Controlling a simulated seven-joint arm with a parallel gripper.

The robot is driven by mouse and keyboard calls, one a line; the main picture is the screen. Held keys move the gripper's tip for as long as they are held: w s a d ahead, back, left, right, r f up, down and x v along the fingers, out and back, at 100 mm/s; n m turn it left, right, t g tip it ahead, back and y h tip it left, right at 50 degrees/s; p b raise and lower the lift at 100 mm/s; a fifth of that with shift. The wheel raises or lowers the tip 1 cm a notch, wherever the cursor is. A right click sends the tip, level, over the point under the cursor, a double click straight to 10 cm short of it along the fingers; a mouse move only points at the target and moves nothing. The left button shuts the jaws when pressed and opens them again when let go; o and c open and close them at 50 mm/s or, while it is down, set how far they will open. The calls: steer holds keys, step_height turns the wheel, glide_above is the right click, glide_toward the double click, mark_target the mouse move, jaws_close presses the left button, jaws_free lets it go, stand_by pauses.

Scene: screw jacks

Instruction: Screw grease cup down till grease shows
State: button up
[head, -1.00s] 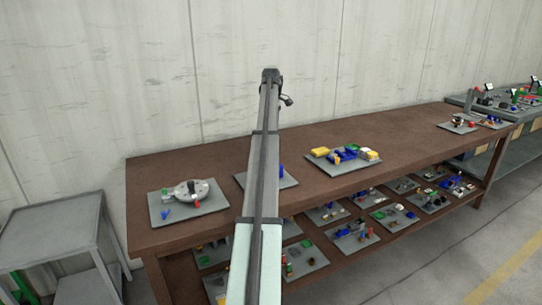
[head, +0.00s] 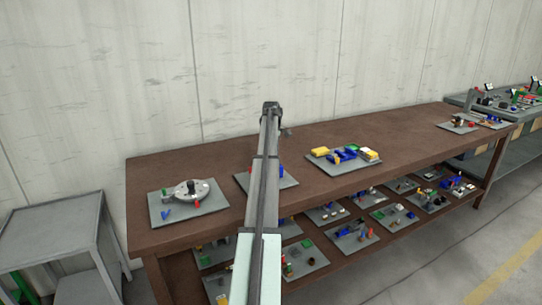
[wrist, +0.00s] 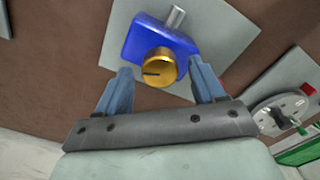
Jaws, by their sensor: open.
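In the wrist view a brass grease cup (wrist: 158,68) with a dark mark on its face sits on a blue block (wrist: 138,40). A short grey shaft (wrist: 175,18) sticks out of the block's far side. The block is on a grey plate (wrist: 228,38). My gripper (wrist: 160,70) is open, with a finger on each side of the cup and a visible gap to each. Whether the fingertips reach the cup's depth I cannot tell. No grease is visible. In the head view my arm covers most of this plate (head: 287,182), and my gripper is hidden.
The brown bench (head: 225,226) carries a plate with a silver flanged piece (head: 190,192) on the left and a plate of yellow, blue and green parts (head: 343,168) on the right. The lower shelf holds several plates of parts. A grey table (head: 48,225) stands at the left.

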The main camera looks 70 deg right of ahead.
steer(key=shift+f, duration=0.2)
steer(key=shift+c, duration=0.4)
steer(key=c, duration=1)
steer(key=shift+m, duration=0.4)
steer(key=m, duration=0.2)
steer(key=shift+m, duration=0.4)
steer(key=m, duration=0.3)
steer(key=shift+m, duration=0.4)
steer(key=m, duration=0.6)
steer(key=shift+m, duration=0.3)
